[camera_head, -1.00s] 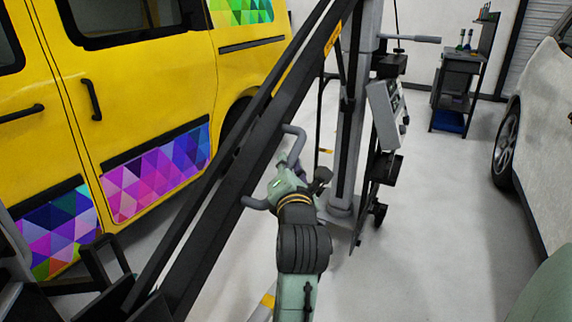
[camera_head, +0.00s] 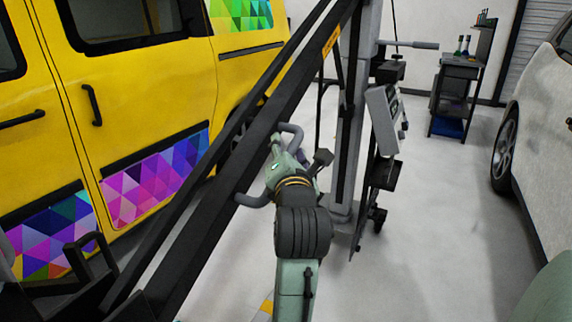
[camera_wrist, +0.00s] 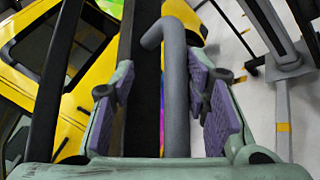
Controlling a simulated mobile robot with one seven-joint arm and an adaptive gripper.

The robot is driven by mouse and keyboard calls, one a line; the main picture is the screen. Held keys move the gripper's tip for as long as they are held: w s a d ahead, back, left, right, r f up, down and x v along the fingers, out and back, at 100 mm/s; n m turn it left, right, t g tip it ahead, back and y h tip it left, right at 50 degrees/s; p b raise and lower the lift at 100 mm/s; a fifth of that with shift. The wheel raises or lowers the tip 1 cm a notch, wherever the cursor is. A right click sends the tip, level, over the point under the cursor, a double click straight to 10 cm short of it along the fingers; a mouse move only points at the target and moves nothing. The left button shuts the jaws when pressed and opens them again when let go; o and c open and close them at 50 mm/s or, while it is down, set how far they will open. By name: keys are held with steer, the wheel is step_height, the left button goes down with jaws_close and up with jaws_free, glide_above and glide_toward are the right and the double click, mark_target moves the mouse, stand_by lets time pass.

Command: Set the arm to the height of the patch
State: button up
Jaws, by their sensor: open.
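The stand's arm is a long black double beam (camera_head: 225,160) slanting from the upper right to the lower left, in front of the yellow van. A grey bent handle (camera_head: 295,135) is on it. My gripper (camera_head: 282,150) is at this handle. In the wrist view my gripper (camera_wrist: 160,78) is open, with purple pads on either side of the grey handle bar (camera_wrist: 176,100). Gaps show beside the bar.
The grey stand column (camera_head: 350,130) with a tilted control box (camera_head: 385,120) stands right of my gripper. A yellow van (camera_head: 140,80) fills the left. A white car (camera_head: 535,140) is at the right, a black tool cart (camera_head: 455,90) at the back. Floor between is clear.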

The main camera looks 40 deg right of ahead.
step_height(320, 180, up, 6)
steer(key=shift+a+r, duration=0.1)
steer(key=shift+a, duration=0.05)
steer(key=shift+a+r, duration=0.1)
steer(key=shift+r, duration=0.15)
steer(key=shift+s+r, duration=0.1)
steer(key=shift+r, duration=0.05)
steer(key=shift+s+a, duration=0.1)
steer(key=b+v, duration=0.2)
steer(key=v, duration=1)
steer(key=shift+r+b, duration=0.35)
steer(key=shift+r, duration=0.1)
stand_by(0.3)
